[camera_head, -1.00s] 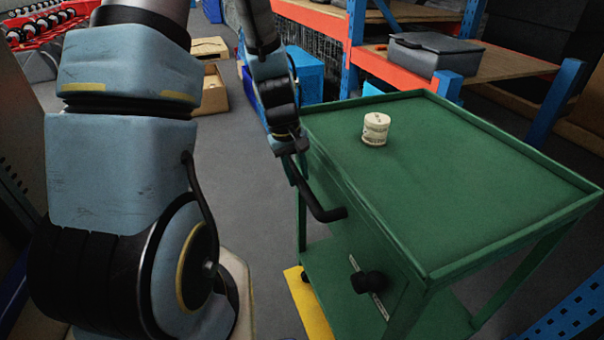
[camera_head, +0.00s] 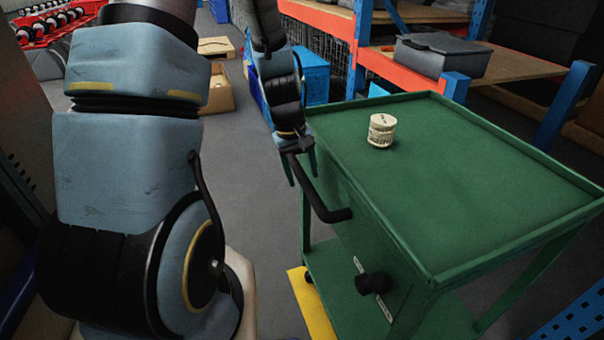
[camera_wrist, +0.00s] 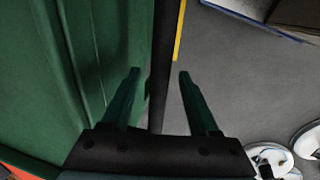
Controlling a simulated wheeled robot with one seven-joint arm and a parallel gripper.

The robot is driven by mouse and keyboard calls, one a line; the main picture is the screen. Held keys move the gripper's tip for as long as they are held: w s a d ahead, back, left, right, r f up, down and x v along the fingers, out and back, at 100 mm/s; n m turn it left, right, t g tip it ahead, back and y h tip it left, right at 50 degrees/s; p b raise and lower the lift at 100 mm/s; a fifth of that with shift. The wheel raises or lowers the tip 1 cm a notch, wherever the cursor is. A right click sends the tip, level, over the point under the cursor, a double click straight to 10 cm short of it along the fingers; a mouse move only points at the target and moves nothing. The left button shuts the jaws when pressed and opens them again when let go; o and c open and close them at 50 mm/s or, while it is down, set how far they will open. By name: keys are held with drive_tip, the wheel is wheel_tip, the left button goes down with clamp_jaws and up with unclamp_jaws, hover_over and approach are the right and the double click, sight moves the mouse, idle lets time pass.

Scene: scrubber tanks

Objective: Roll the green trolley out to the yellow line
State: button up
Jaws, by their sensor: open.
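The green trolley (camera_head: 470,190) stands at the right in the head view, with a raised rim and a lower shelf. A black bar handle (camera_head: 327,208) sticks out from its near left side. My gripper (camera_head: 301,172) is at the handle's far end, with one green finger on each side of it. In the wrist view the black bar (camera_wrist: 160,70) runs between my open fingers (camera_wrist: 159,75), with gaps showing on both sides. The yellow line (camera_head: 312,308) is on the floor by the trolley's lower left edge, partly hidden by it. A yellow strip also shows in the wrist view (camera_wrist: 179,32).
A pale round stack (camera_head: 381,130) sits on the trolley top. A black knob (camera_head: 371,284) sticks out below the handle. Orange and blue shelving (camera_head: 410,75) stands behind, with a blue bin (camera_head: 305,78) beside it. Grey floor (camera_head: 255,200) is clear left of the trolley.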

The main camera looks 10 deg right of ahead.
wheel_tip(320, 180, up, 10)
drive_tip(key=a, duration=0.2)
drive_tip(key=shift+s, duration=0.25)
drive_tip(key=s+a+r+m+y+p, duration=0.1)
drive_tip(key=s+a+r, duration=0.1)
drive_tip(key=a, duration=0.5)
drive_tip(key=s+a+r+m+t+y+p, duration=0.1)
drive_tip(key=s+a+r+m+p, duration=0.1)
drive_tip(key=s+a, duration=0.2)
drive_tip(key=a, duration=0.3)
drive_tip(key=shift+r, duration=0.3)
drive_tip(key=shift+c, duration=0.3)
idle(0.7)
